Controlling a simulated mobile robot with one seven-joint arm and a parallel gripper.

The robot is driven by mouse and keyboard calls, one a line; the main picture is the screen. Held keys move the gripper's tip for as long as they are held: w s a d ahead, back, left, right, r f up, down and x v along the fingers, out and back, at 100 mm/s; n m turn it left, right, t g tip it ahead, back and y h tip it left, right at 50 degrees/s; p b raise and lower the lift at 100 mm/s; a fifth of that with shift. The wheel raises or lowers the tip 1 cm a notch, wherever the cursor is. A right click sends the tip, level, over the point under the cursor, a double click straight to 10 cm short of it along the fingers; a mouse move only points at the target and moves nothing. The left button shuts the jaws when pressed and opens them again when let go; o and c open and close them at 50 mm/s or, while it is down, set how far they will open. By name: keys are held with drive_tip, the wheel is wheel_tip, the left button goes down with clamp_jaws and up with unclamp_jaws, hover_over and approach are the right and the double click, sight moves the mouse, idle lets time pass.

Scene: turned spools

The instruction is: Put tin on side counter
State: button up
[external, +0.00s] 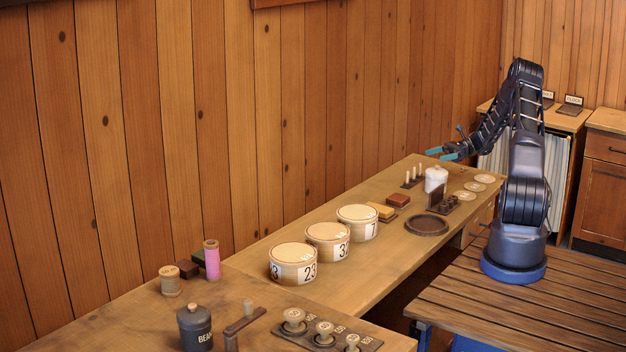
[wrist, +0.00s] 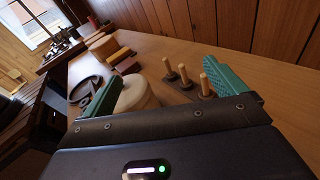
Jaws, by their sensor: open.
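A white lidded canister (external: 436,180) stands upright on the long wooden counter (external: 262,238). In the wrist view, its pale round top (wrist: 138,92) shows just beyond my left finger. A dark tin (external: 195,329) with a label starting "BEA" stands at the near end. I cannot tell which is the task's tin. My gripper (external: 442,154) is open above the far end of the long counter, near the canister and apart from it. The teal fingers (wrist: 165,84) are spread with nothing held. A small counter (external: 558,117) with two dark label stands is at the back right.
A rack of pegs (external: 413,176) stands beside the canister; its three pegs (wrist: 186,79) show ahead in the wrist view. A dark round tray (external: 425,225), a dark holder (external: 441,200) and pale discs (external: 475,187) are nearby. Three round numbered boxes (external: 328,242) stand mid-counter.

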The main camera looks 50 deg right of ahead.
drive_tip(key=w+a+r+m+t+h, duration=0.2)
drive_tip(key=w+a+r+m+h, duration=0.3)
drive_tip(key=w+r, duration=0.45)
drive_tip(key=w+a+r+m+t+h, duration=0.25)
drive_tip(key=w+a+r+m, duration=0.3)
drive_tip(key=w+r, duration=0.35)
drive_tip(key=s+a+r+m+h, duration=0.1)
drive_tip(key=a+r+m+h, duration=0.7)
drive_tip(key=a+r+m, duration=0.5)
drive_tip(key=s+a+r+m+g+h, duration=0.2)
drive_tip(key=s+a+r+m, duration=0.25)
drive_tip(key=s+a, duration=0.3)
drive_tip(key=s+a+r+m+g+h, duration=0.1)
drive_tip(key=s+a+r+m, duration=0.4)
drive_tip(key=s, duration=0.4)
drive_tip(key=s+a+f+m+g+y, duration=0.1)
drive_tip(key=s+a+f+m+g, duration=0.1)
drive_tip(key=s+a, duration=0.4)
drive_tip(key=s+a+f+m+g+y, duration=0.2)
drive_tip(key=s+a+f+m, duration=0.2)
drive_tip(key=s, duration=0.9)
drive_tip(key=s+a+f+m+g+y, duration=0.1)
drive_tip(key=s+a+f+m+g, duration=0.1)
drive_tip(key=s+a+f+m, duration=0.2)
drive_tip(key=s+a+m, duration=0.2)
drive_tip(key=s+a, duration=0.2)
drive_tip(key=s, duration=0.2)
drive_tip(key=shift+a+m+y, duration=0.3)
drive_tip(key=shift+a+y, duration=0.05)
